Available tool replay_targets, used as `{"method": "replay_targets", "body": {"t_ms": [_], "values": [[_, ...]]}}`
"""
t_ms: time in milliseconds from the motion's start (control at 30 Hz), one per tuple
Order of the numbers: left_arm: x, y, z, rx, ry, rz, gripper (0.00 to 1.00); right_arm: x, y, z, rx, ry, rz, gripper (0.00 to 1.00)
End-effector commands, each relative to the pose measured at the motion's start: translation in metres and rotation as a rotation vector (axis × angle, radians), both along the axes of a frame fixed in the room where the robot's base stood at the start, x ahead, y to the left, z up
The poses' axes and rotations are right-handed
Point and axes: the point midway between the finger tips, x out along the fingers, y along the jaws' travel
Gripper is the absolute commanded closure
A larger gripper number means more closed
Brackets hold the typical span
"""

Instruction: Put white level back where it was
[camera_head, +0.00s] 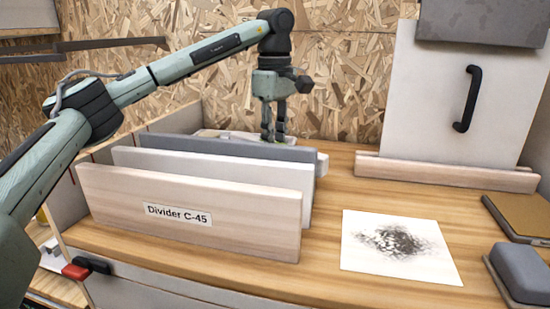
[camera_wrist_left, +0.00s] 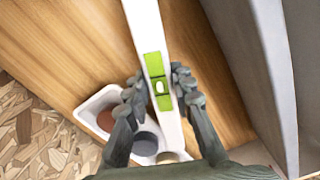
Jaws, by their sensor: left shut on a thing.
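The white level (camera_wrist_left: 144,28) is a long white bar with bright green vial parts, seen in the left wrist view. My left gripper (camera_wrist_left: 158,88) is shut on it around the green middle. In the head view my left gripper (camera_head: 273,138) points down behind the upright dividers, which hide most of the level. A white end (camera_head: 322,164) sticks out past the right end of the grey divider and seems to be the level's. I cannot tell whether the level touches the wooden surface. My right gripper is not in view.
A wooden board labelled Divider C-45 (camera_head: 190,213), a white divider (camera_head: 215,172) and a grey divider (camera_head: 230,148) stand in a row. A white tray (camera_wrist_left: 84,111) with round pieces lies beside the level. A smudged paper (camera_head: 398,246) lies on the wooden top (camera_head: 330,195).

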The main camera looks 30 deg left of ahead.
Motion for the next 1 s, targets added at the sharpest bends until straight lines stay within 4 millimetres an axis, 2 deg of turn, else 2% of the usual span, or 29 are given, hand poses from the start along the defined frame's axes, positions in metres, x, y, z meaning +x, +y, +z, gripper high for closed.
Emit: {"method": "replay_targets", "body": {"t_ms": [200,567,600,733,1000], "values": [[-0.001,0.001,-0.030,0.001,0.003,0.002,1.00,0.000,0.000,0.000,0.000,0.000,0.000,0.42],[0.000,0.000,-0.035,0.000,0.001,0.001,1.00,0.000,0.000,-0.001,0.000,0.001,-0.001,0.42],[0.000,0.000,-0.035,0.000,0.001,0.001,0.73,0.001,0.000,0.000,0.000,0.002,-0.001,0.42],[0.000,0.000,-0.035,0.000,0.001,0.001,0.57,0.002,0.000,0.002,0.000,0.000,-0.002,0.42],[0.000,0.000,-0.034,0.000,0.001,0.001,0.56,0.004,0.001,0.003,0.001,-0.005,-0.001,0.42]]}}
